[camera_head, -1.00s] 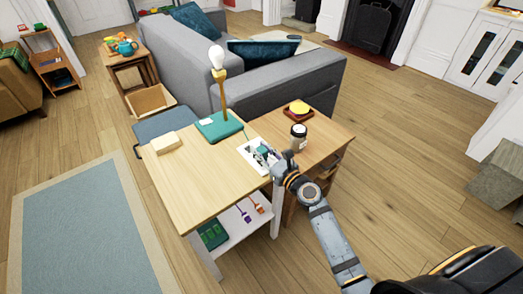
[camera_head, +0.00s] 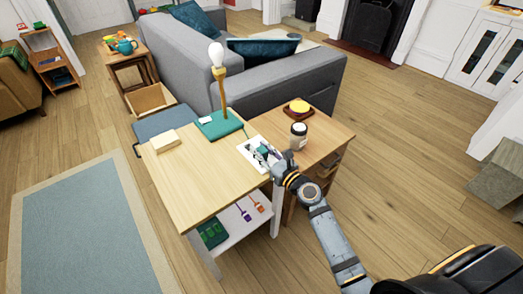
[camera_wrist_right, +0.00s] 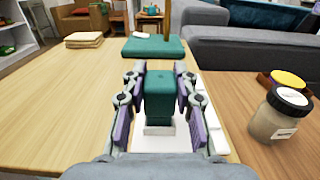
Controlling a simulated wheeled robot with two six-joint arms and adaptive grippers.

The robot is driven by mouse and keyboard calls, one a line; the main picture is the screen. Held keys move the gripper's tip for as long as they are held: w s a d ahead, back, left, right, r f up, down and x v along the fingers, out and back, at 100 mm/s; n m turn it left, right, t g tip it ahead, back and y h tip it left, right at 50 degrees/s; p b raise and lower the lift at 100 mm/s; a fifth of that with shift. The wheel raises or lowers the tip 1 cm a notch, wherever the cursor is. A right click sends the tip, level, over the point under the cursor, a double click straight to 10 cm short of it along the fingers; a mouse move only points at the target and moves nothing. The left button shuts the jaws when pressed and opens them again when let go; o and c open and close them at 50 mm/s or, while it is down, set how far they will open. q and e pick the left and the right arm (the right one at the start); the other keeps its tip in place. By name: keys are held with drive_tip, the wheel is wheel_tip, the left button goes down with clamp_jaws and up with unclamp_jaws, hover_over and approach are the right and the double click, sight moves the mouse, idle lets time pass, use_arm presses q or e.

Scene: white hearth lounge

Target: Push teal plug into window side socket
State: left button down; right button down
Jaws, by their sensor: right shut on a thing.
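The teal plug (camera_wrist_right: 158,95) stands upright between the fingers of my right gripper (camera_wrist_right: 158,112) in the right wrist view. The gripper is shut on it. A pale grey piece shows directly under the plug, above a white board (camera_wrist_right: 150,144); I cannot tell whether the plug is seated in a socket. In the head view the right gripper (camera_head: 268,157) is over the white board (camera_head: 247,157) at the right edge of the light wooden table (camera_head: 195,185). The fingers hide most of the board's sockets. My left gripper is not in view.
A jar with a dark lid (camera_wrist_right: 270,118) stands close to the right on the side cabinet (camera_head: 322,137), near a yellow item on a tray (camera_head: 298,107). A lamp (camera_head: 222,90) stands on a teal book (camera_head: 217,125) behind. The table's left part is mostly clear.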

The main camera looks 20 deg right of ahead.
sight(265, 156)
drive_tip(key=shift+f+b, duration=0.35)
drive_tip(key=shift+f, duration=0.1)
drive_tip(key=c, duration=1)
unclamp_jaws()
drive_tip(key=shift+o, duration=0.2)
drive_tip(key=shift+s, duration=0.15)
drive_tip(key=shift+v, duration=1.75)
drive_tip(key=shift+b+v, duration=0.55)
drive_tip(key=shift+v, duration=1.1)
